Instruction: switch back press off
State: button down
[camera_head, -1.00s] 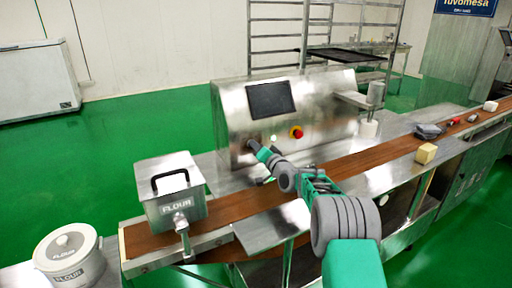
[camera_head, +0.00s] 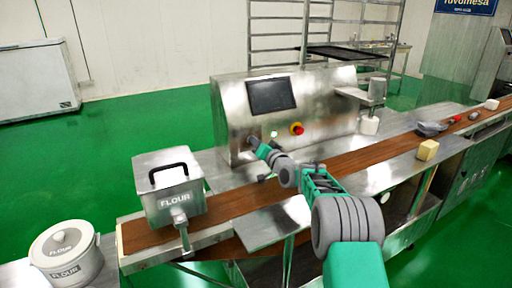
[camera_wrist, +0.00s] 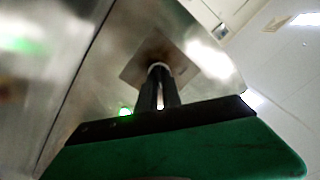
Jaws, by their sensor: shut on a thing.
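The encrusting machine (camera_head: 340,105) is a steel housing with a dark screen (camera_head: 271,95) on its sloped front. My gripper (camera_head: 253,144) reaches the panel below and left of the screen, and covers the switch in the head view. In the wrist view, my gripper (camera_wrist: 158,92) has its two dark fingers close together on a small switch knob (camera_wrist: 159,68). The knob sits on a square plate (camera_wrist: 140,62) on the steel panel. The fingers hide most of the knob, so its turn position cannot be told.
A lit green button (camera_head: 274,134) and a red stop button (camera_head: 297,129) sit right of my gripper. A brown conveyor belt (camera_head: 235,206) runs in front of the machine.

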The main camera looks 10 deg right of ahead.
jog(key=shift+s+a+f+n+b, duration=0.1)
jog(key=shift+a+n+b, duration=0.05)
jog(key=shift+n+b, duration=4.05)
jog(key=shift+a+f+n+b, duration=0.1)
jog(key=shift+a+n+b, duration=0.05)
jog(key=shift+n+b, duration=4)
jog(key=shift+r, duration=0.1)
jog(key=c, duration=1.5)
grip_release()
jog(key=shift+s, duration=0.1)
jog(key=v, duration=0.7)
jog(key=shift+s+d, duration=0.1)
jog(key=shift+s, duration=0.2)
